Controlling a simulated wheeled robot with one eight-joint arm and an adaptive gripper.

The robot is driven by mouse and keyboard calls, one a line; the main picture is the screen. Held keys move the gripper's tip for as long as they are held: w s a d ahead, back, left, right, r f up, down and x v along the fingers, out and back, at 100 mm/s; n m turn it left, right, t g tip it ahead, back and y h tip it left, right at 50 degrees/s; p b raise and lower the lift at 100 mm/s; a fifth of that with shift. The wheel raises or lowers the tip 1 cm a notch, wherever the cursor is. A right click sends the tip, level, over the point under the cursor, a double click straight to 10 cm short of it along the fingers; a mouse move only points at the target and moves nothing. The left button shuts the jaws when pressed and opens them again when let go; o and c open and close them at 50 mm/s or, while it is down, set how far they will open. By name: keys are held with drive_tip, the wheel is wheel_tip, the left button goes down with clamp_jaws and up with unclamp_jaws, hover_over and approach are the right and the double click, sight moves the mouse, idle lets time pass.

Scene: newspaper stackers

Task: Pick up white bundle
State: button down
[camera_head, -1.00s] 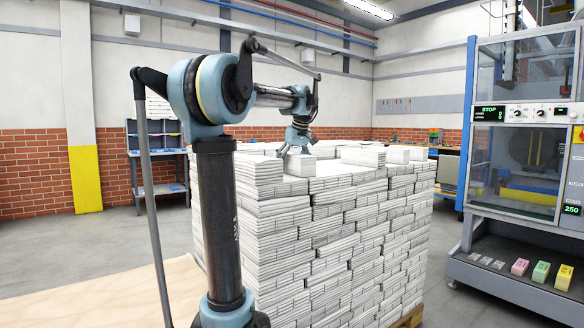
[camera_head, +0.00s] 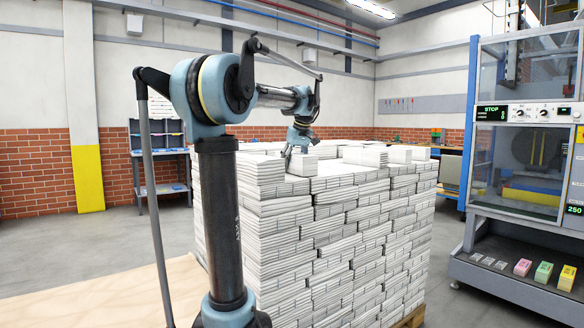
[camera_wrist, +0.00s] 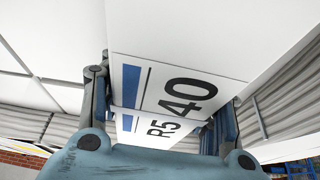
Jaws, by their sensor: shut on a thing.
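My gripper (camera_head: 300,138) is at the top of a tall stack of white bundles (camera_head: 310,225) in the head view. It is shut on a white bundle (camera_head: 303,163) that sits at the top of the stack. In the wrist view the bundle (camera_wrist: 185,50) fills the middle between the two fingers of my gripper (camera_wrist: 160,108). Its white face carries a blue bar and black print reading "40" and "R5". From the head view I cannot tell whether the bundle is clear of the ones below.
Other bundles stand close around on the stack, which rests on a wooden pallet (camera_head: 415,318). A machine with a control panel (camera_head: 525,113) and a shelf of coloured blocks (camera_head: 541,271) stands at right. A blue shelf unit (camera_head: 160,160) is behind at left. Grey floor is clear at left.

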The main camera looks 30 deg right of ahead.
wheel_tip(320, 180, up, 10)
drive_tip(key=shift+f, duration=0.1)
idle(0.4)
idle(0.5)
